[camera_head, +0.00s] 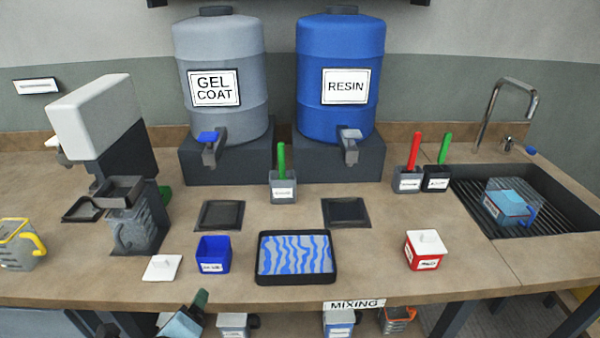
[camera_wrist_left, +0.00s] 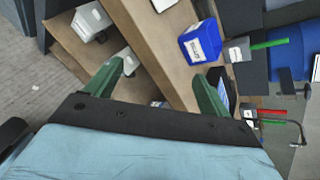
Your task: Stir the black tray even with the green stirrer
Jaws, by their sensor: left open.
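The black tray (camera_head: 297,280) lies near the front middle of the table, its pale contents streaked with wavy blue bands. One green stirrer (camera_head: 282,157) stands upright in a grey holder (camera_head: 284,188) behind it. Another green stirrer (camera_head: 444,148) stands in a dark holder at the right, next to a red stirrer (camera_head: 415,149). My left gripper (camera_head: 201,303) is low at the table's front edge, left of the tray. In the left wrist view its green fingers (camera_wrist_left: 160,76) are apart with nothing between them; the tray is partly hidden there. My right gripper is not in view.
A blue cup (camera_head: 213,256) and white lid (camera_head: 162,268) stand left of the tray. A red-and-white container (camera_head: 425,251) is to the right. Two dark pads (camera_head: 221,215) lie behind. Drums (camera_head: 340,80) stand at the back, a sink (camera_head: 465,190) at right. Containers sit below the tabletop.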

